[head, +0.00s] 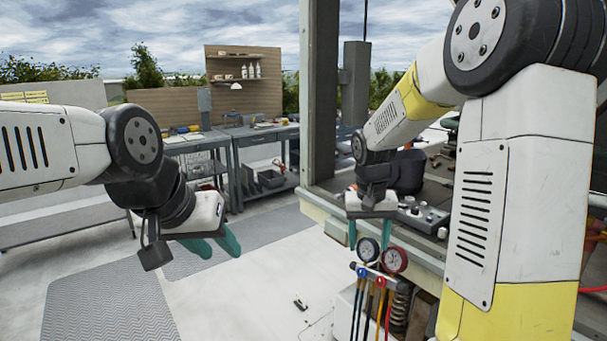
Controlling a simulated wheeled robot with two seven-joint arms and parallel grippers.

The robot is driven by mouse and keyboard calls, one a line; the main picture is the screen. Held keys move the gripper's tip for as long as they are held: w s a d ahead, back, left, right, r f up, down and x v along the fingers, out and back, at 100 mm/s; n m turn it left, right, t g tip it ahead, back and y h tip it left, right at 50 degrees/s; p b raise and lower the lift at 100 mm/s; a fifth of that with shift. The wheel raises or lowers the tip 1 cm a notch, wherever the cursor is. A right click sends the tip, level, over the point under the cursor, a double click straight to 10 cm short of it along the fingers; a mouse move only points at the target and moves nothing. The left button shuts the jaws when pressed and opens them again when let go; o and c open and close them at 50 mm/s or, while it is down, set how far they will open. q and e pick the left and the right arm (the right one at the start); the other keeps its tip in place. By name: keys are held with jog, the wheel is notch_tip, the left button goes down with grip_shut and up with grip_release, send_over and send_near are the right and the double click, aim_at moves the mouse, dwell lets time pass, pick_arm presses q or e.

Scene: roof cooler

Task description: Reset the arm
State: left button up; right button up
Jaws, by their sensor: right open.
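My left gripper (216,246) hangs over the open floor at the left, with teal fingers pointing down and to the right. Its two fingers show close together with nothing visible between them, and I cannot tell how far apart they are. My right gripper (370,233) points down above the pressure gauges, its teal fingers spread apart and empty. The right arm is raised and bent at the right of the view. A gauge set with a dark-faced dial (367,250) and a red-rimmed dial (394,260) is just below the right gripper.
Colored hoses (368,305) hang under the gauges. A bench with a grey control box (423,216) stands behind the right gripper, beside a tall grey post (318,90). Workbenches (262,136) line the back. The pale floor (250,290) is mostly clear, with a small dark item (300,302) on it.

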jog(key=s+r+t+y, duration=0.1)
jog(key=s+r+t, duration=0.1)
jog(key=s+r, duration=0.3)
jog(key=s+a+r+n+t+y, duration=0.1)
jog(key=s+r, duration=0.5)
jog(key=s, duration=0.7)
jog(key=shift+s+a+r+n+t+y, duration=0.15)
jog(key=shift+a+r+n+t+y, duration=0.15)
jog(key=shift+t+y, duration=0.5)
